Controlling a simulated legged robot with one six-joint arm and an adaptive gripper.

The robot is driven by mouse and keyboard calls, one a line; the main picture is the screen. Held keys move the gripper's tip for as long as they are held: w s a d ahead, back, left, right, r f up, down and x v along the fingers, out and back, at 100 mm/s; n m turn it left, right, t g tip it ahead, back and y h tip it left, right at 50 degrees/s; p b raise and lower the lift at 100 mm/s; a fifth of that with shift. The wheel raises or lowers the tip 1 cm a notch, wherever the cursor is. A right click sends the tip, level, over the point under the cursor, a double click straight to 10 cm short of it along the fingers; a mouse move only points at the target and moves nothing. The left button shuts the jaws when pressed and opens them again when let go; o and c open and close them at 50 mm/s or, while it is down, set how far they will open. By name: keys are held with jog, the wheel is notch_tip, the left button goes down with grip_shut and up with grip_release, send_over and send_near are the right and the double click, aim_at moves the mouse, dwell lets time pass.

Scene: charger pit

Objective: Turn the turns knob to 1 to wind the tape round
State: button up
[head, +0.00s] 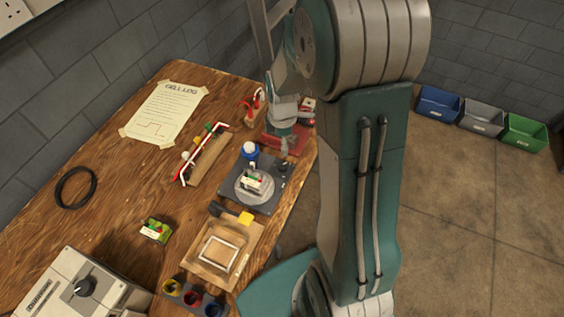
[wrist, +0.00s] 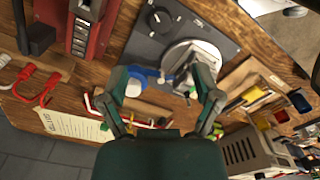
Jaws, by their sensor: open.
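The turns knob (wrist: 160,20) is a round black dial on the dark plate (wrist: 205,22) of the winding station. In the head view it is a small dark shape (head: 283,168) at the plate's right edge. A pale round turntable (head: 248,198) on the plate carries a small white and green pack (head: 252,184). A blue tape roll (head: 250,151) with a white centre sits at the plate's back. My gripper (wrist: 162,76) is open and empty, its fingers spread in the wrist view. The knob appears beyond the fingertips and apart from them. Its setting is unreadable.
A red device (wrist: 92,30) stands close beside the plate. A wooden tray (head: 190,258) and coloured cups (head: 192,298) lie in front of it. Red and white bent leads (head: 200,152) lie left. A grey machine (head: 75,285) is at the front left.

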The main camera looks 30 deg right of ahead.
aim_at(282, 165)
notch_tip(282, 165, down, 11)
jog(key=shift+f, duration=0.1)
dwell(0.4)
grip_shut()
